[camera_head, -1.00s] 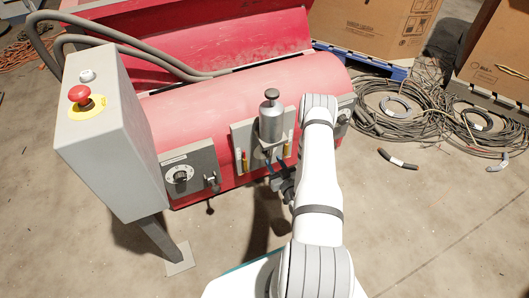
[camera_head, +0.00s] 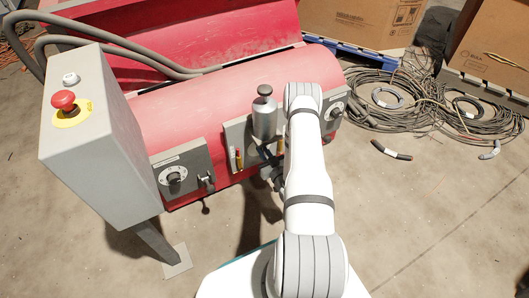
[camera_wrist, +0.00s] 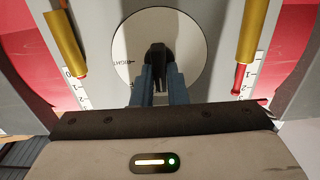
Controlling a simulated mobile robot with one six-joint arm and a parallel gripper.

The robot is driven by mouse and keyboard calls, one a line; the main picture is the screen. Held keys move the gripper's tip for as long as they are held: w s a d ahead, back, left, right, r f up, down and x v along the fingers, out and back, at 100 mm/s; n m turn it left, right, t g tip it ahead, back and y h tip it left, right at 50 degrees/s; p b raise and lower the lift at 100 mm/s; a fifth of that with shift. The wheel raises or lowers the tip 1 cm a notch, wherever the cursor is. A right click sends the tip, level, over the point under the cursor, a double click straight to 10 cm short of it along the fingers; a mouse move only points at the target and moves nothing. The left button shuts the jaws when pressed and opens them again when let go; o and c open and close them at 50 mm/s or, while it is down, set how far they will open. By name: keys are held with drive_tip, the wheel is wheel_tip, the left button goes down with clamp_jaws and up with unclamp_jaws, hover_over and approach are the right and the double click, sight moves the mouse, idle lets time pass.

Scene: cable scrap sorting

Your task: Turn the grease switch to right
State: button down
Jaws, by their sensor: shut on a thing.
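The grease switch is a black knob (camera_wrist: 157,55) on a round white dial (camera_wrist: 190,45) in the wrist view. The word RIGHT is printed at the dial's left side. The knob stands roughly upright in that picture. My gripper (camera_wrist: 156,82) is shut on the knob, with its blue fingers on either side of it. In the head view my gripper (camera_head: 271,166) is at the grey plate, below the silver grease canister (camera_head: 264,115). The dial and knob are hidden there.
Yellow tubes with red rods (camera_wrist: 65,45) flank the dial on both sides. A lever (camera_head: 206,182) and a numbered dial (camera_head: 174,178) are left of the plate. A grey control box (camera_head: 105,140) with a red button stands farther left. Cable coils (camera_head: 395,98) lie at right.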

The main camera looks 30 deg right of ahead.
drive_tip(key=shift+d, duration=0.15)
drive_tip(key=shift+m, duration=0.3)
drive_tip(key=m, duration=0.3)
drive_tip(key=shift+d+f+m+p, duration=0.1)
drive_tip(key=shift+f+m+p, duration=0.05)
drive_tip(key=shift+m, duration=2.3)
drive_tip(key=shift+d+f+m+p, duration=0.1)
drive_tip(key=shift+m+p, duration=0.05)
drive_tip(key=shift+m, duration=2.25)
drive_tip(key=shift+d+f+m+p, duration=0.1)
drive_tip(key=shift+f+m+p, duration=0.05)
drive_tip(key=shift+m, duration=2.3)
